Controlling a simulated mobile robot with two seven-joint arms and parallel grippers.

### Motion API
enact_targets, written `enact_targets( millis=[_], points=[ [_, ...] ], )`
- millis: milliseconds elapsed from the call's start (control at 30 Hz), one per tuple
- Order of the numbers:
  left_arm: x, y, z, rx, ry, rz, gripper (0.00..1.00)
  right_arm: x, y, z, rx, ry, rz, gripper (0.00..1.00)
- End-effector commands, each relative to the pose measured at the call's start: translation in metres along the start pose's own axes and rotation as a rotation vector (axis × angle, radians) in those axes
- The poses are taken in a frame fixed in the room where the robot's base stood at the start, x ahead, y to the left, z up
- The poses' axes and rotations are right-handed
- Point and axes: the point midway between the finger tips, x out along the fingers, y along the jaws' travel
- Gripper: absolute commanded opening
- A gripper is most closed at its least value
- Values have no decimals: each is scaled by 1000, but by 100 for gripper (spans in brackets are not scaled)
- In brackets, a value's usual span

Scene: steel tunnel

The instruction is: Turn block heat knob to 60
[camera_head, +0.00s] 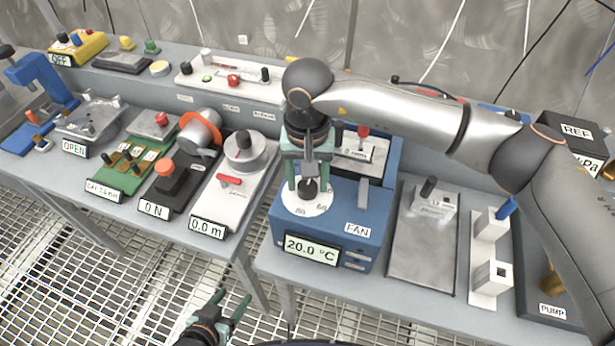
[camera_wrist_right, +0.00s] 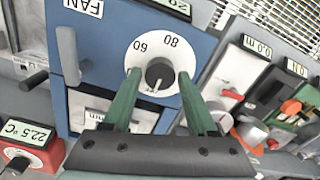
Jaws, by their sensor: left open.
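The blue block heater (camera_head: 335,225) has a round white dial with a black knob (camera_head: 308,188) on its top face. Its display (camera_head: 312,249) reads 20.0 °C. In the right wrist view the black knob (camera_wrist_right: 160,74) shows a white mark, and the numbers 60 and 80 are visible on the dial. My right gripper (camera_head: 308,184) points down over the dial. In the right wrist view its green fingers (camera_wrist_right: 159,76) stand on either side of the knob, with a gap visible on both sides. My left gripper (camera_head: 232,300) is open and empty, low in front of the bench.
A grey FAN lever (camera_head: 363,194) stands beside the dial. A white unit reading 0.0 m (camera_head: 232,185) is to the left. A grey plate (camera_head: 425,245) and white blocks (camera_head: 490,255) are to the right. A gap separates the two benches.

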Motion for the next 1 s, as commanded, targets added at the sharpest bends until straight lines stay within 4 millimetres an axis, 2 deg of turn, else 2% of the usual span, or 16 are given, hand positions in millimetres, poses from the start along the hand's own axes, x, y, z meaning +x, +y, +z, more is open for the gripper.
enact_targets(
  millis=[67, 500, 767, 1000],
  points=[
    [0, 0, 0, 0, 1, 0, 63, 0, 0, 0, 0, 0, 0, 48],
    [0, 0, -1, 0, 2, 0, 63, -1, 0, 0, 0, 0, 0, 0],
    [2, 0, 0, 0, 2, 0, 63, 0, 0, 0, 9, 0, 0, 0],
    [10, -1, 10, 0, 2, 0, 63, 2, 0, 0, 94, 2, 0, 0]
  ],
)
